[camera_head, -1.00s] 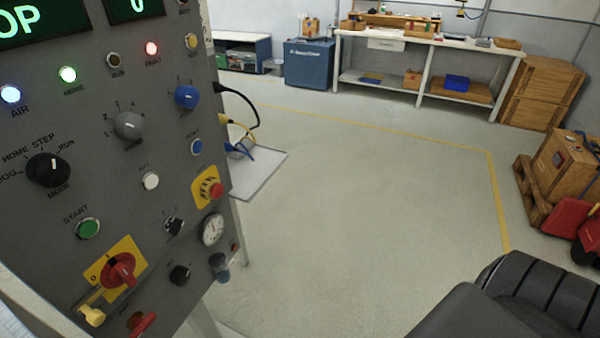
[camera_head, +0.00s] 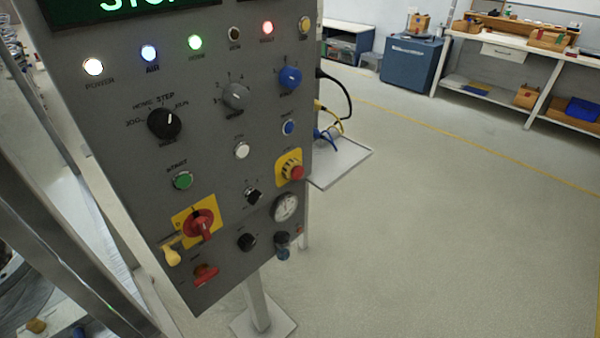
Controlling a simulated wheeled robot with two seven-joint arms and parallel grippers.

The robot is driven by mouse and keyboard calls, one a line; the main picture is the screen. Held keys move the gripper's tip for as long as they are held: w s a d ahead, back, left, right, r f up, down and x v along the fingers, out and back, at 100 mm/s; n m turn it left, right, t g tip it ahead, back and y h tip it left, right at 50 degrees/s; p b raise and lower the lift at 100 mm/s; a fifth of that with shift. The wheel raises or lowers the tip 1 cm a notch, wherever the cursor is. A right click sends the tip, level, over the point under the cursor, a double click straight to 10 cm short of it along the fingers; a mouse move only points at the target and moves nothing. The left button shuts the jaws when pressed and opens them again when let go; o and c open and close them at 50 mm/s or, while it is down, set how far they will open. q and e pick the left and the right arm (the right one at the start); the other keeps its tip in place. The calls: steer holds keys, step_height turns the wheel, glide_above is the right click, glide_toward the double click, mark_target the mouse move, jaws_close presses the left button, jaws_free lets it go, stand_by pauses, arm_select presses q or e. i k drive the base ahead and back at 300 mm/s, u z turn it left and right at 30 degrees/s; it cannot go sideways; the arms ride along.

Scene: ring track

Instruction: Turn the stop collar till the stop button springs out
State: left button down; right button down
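The control panel (camera_head: 215,140) stands upright at the left and centre of the head view. The stop button (camera_head: 297,172) is a red knob on a yellow plate at the panel's right side, below a blue button. A collar with dark marks (camera_head: 288,169) sits around it; whether the button is in or out is too small to tell. Neither of my grippers is in view, and nothing touches the button or collar.
A red rotary switch (camera_head: 199,224) on a yellow plate and a gauge (camera_head: 285,207) are near the button. Metal posts (camera_head: 75,180) stand at left. The floor (camera_head: 440,240) at right is clear.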

mark_target(291, 162)
steer(key=z, duration=2)
steer(key=i, duration=2.2)
steer(key=u, duration=2.85)
